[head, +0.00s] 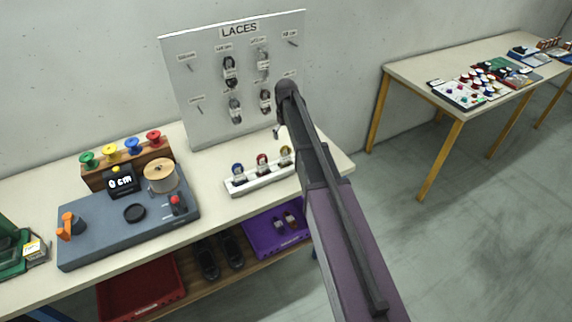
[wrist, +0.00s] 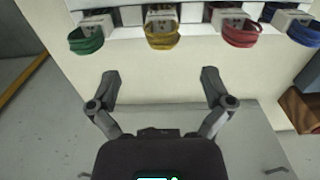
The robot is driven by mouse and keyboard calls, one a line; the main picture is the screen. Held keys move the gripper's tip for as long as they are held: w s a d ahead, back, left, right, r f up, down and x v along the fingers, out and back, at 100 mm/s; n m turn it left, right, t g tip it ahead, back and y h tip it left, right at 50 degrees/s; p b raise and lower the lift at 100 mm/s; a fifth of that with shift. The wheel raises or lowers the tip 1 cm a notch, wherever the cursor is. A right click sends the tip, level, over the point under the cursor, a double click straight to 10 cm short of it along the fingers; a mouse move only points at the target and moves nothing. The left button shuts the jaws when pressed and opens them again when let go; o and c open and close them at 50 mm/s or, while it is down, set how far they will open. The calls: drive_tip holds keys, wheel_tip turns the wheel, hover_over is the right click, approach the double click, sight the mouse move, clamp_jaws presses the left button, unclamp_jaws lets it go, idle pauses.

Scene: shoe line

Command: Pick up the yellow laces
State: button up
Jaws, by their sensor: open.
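The yellow laces (wrist: 161,38) hang in a loop from a pale holder in the wrist view, second from the left, between green and red laces. They also show in the head view (head: 286,154) in the white rack, right beside my arm. My gripper (wrist: 160,86) is open and empty, its two fingers spread wide. In the wrist view the yellow laces lie beyond the gap between the fingertips, apart from them. In the head view my arm hides most of the gripper.
Green laces (wrist: 86,40), red laces (wrist: 240,34) and blue laces (wrist: 304,34) flank the yellow ones closely. The white rack (head: 243,188) stands on the table before the LACES board (head: 199,101). A grey spool station (head: 100,226) is at left.

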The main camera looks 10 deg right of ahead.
sight(286, 155)
drive_tip(key=shift+f+b, duration=2.45)
drive_tip(key=shift+f, duration=0.3)
drive_tip(key=shift+s+a+f+b, duration=0.1)
drive_tip(key=shift+s+f+b, duration=0.05)
drive_tip(key=shift+f+b, duration=2.45)
drive_tip(key=c, duration=0.8)
